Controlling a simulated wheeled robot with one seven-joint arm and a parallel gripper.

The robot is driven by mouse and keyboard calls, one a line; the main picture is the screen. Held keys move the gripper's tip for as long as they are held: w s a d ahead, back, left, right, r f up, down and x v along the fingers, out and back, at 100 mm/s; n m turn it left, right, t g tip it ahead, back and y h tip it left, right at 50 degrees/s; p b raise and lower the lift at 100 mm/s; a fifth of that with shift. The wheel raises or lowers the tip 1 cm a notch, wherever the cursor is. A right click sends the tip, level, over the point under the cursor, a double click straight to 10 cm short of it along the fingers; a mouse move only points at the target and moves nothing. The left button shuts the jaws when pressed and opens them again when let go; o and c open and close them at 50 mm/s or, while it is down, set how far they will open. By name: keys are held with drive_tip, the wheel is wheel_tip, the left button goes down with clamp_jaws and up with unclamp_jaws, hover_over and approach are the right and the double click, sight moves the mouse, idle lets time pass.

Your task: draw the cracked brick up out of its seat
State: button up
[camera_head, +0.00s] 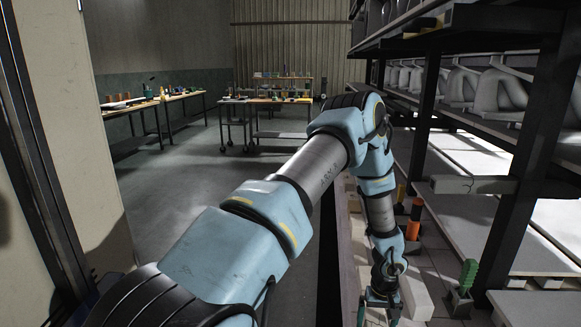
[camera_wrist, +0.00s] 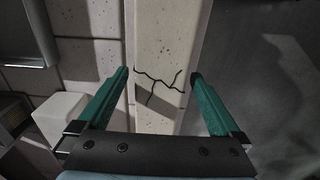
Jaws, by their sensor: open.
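The cracked brick (camera_wrist: 165,50) is pale and speckled, with a dark branching crack across it, in the middle of the wrist view. It lies level with the row of pale blocks around it, its right side along a dark drop. My gripper (camera_wrist: 159,75) is open and empty, its two green fingers apart, one near each long edge of the brick. I cannot tell how far above the brick the tips are. In the head view my gripper (camera_head: 380,304) is low at the bottom edge, partly cut off, and the crack does not show.
A loose pale block (camera_wrist: 62,118) stands left of my gripper in the wrist view. In the head view, an orange and black post (camera_head: 414,219) and a grey box with a green thing (camera_head: 463,292) stand right of my arm. Shelf racks (camera_head: 490,180) with grey ware rise at right.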

drive_tip(key=shift+b, duration=0.35)
idle(0.3)
drive_tip(key=shift+c, duration=0.2)
clamp_jaws()
idle(0.7)
